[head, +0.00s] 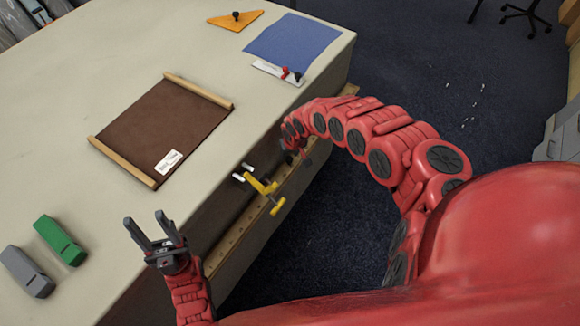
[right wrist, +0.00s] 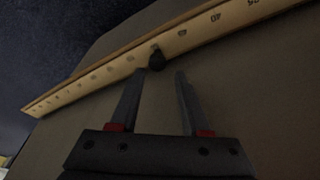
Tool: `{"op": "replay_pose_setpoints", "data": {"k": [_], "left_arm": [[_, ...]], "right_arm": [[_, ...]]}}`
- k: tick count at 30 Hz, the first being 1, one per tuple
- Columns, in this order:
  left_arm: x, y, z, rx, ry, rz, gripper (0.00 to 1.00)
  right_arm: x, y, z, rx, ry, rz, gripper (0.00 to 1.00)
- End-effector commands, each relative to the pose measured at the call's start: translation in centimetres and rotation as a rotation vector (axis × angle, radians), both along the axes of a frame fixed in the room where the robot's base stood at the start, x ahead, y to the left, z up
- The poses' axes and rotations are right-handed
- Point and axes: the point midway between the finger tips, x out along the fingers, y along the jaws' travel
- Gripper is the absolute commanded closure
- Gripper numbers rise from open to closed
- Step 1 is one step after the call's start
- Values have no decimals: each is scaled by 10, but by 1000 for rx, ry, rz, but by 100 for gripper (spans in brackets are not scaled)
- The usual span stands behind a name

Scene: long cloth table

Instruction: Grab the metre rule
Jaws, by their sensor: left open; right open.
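The metre rule (right wrist: 100,77) is a long pale wooden strip with printed numbers, slanting across the right wrist view. A dark round knob (right wrist: 156,62) sits at its lower edge. In the head view a wooden strip (head: 236,235) along the table's front side looks like the same rule, partly hidden by a yellow clamp and my right arm. My right gripper (right wrist: 160,73) is open and empty, its fingertips just short of the rule, with the knob between them in the picture. It is mostly hidden in the head view (head: 301,156). My left gripper (head: 147,221) is open and empty by the table's front edge.
On the table (head: 105,75) lie a brown board (head: 160,125), a green block (head: 59,241), a grey block (head: 27,271), a blue sheet (head: 293,43) and an orange triangle (head: 236,20). A yellow clamp (head: 264,187) sticks out at the front edge.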

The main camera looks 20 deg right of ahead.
Motion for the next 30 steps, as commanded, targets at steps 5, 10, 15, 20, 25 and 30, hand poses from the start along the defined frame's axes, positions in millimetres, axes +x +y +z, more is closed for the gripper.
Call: {"op": "replay_pose_setpoints", "data": {"k": [5, 10, 15, 20, 25, 30], "left_arm": [[0, 0, -1, 0, 0, 0, 50], [0, 0, 0, 0, 0, 0, 50], [0, 0, 0, 0, 0, 0, 50], [0, 0, -7, 0, 0, 0, 50], [0, 0, -11, 0, 0, 0, 50], [0, 0, -11, 0, 0, 0, 50]], "right_arm": [[3, -1, -10, -2, -1, -3, 53], [3, 0, -17, 0, 3, -2, 53], [6, 0, -34, 3, 1, -2, 53], [10, -1, -52, 1, 1, -3, 53], [13, -2, -61, -3, -1, -2, 53], [14, -3, -62, -4, 1, -2, 53]]}}
